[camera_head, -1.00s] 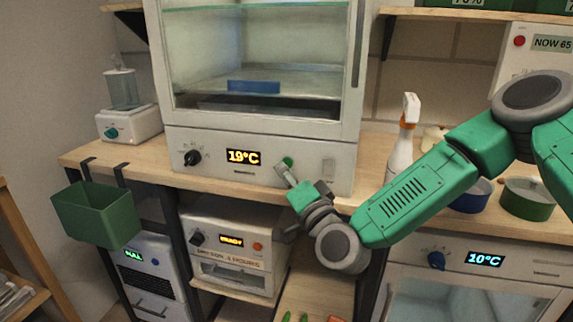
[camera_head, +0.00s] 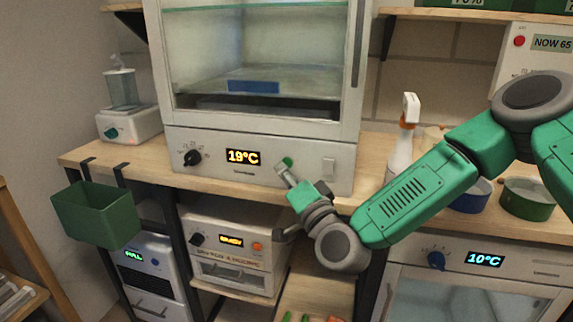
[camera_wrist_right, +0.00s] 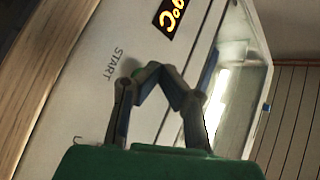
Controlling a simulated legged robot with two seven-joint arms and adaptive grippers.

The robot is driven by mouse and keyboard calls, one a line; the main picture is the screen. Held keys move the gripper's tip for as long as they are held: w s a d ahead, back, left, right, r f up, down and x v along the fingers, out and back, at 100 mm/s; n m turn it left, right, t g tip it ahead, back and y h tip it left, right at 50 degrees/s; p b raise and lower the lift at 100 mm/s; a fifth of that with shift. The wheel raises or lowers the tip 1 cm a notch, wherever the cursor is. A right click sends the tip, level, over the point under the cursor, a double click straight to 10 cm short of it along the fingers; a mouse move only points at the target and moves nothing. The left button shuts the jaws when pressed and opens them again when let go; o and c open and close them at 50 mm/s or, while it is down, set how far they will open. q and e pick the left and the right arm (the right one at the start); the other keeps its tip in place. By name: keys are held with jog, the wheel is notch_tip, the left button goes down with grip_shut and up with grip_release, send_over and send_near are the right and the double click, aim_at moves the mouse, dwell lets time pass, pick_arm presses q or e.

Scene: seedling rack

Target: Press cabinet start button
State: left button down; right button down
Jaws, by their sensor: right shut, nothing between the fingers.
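The white cabinet (camera_head: 290,148) stands on the wooden bench, with a lit 19°C display (camera_head: 243,157) and a black knob (camera_head: 193,158) on its front panel. The green start button (camera_head: 288,161) is on that panel, right of the display. My right gripper (camera_head: 283,170) is shut and empty, its tips at the button, partly covering it. In the right wrist view the closed fingers (camera_wrist_right: 148,72) lie beside the START label (camera_wrist_right: 113,65), over a sliver of green. Whether they touch the button I cannot tell. My left gripper is not in view.
A pale switch (camera_head: 328,169) is right of the button. A spray bottle (camera_head: 403,142) stands near my right forearm. A green bin (camera_head: 97,217) hangs at the bench's left edge. Below is a smaller white device (camera_head: 228,255) with a lit display; blue and green bowls (camera_head: 528,200) are at right.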

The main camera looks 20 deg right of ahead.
jog(key=shift+w+d, duration=0.2)
jog(key=shift+w, duration=0.1)
jog(key=shift+w+d+r, duration=0.1)
jog(key=shift+w+d, duration=0.1)
jog(key=shift+w, duration=0.1)
dwell(0.7)
jog(key=shift+s+a, duration=0.45)
jog(key=shift+s, duration=0.25)
jog(key=shift+s+a, duration=0.7)
jog(key=shift+s, duration=0.35)
jog(key=shift+s+a, duration=0.7)
jog(key=shift+s, duration=0.3)
